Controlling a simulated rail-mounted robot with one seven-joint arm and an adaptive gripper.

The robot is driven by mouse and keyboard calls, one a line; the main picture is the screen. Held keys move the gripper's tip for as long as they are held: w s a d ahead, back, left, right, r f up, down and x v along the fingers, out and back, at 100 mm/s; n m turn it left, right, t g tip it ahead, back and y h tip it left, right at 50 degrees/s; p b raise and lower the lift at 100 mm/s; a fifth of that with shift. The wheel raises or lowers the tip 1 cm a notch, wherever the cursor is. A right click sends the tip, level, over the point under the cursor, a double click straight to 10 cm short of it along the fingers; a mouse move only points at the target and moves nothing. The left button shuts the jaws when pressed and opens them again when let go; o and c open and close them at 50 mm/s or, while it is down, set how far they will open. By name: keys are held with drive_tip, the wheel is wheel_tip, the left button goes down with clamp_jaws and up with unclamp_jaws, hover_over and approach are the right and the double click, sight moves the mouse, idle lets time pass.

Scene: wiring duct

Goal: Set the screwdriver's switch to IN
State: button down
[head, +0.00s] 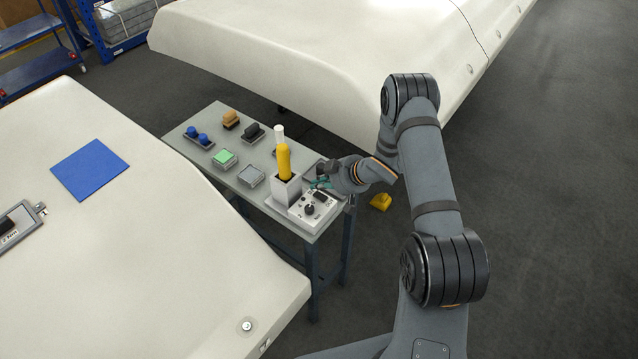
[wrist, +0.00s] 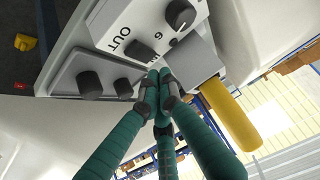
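The screwdriver (head: 284,162) has a yellow body and stands upright in a light grey holder (head: 286,192) on the small table. Its yellow body (wrist: 240,118) also shows in the wrist view. In front of the holder is a white control box (head: 303,214) with a black knob (head: 309,209). The wrist view shows the box close up, with the label OUT (wrist: 118,38) beside a dark switch (wrist: 145,52). My gripper (wrist: 157,86) has green fingers with dark tips drawn together just below the switch. I cannot tell whether they touch it.
A grey plate with black knobs (wrist: 90,84) lies beside the box. Green (head: 224,158) and grey (head: 251,176) blocks and blue knobs (head: 197,136) are farther along the table. Large white panels flank it. A yellow object (head: 380,202) is on the floor.

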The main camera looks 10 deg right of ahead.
drive_tip(key=shift+f, duration=0.35)
drive_tip(key=shift+s, duration=0.1)
drive_tip(key=shift+f+b, duration=0.3)
drive_tip(key=shift+b, duration=0.1)
drive_tip(key=shift+f+b, duration=0.35)
drive_tip(key=shift+b, duration=0.15)
drive_tip(key=shift+a+b, duration=0.15)
drive_tip(key=shift+b, duration=0.2)
drive_tip(key=shift+r, duration=0.2)
drive_tip(key=shift+w, duration=0.2)
drive_tip(key=shift+s, duration=0.15)
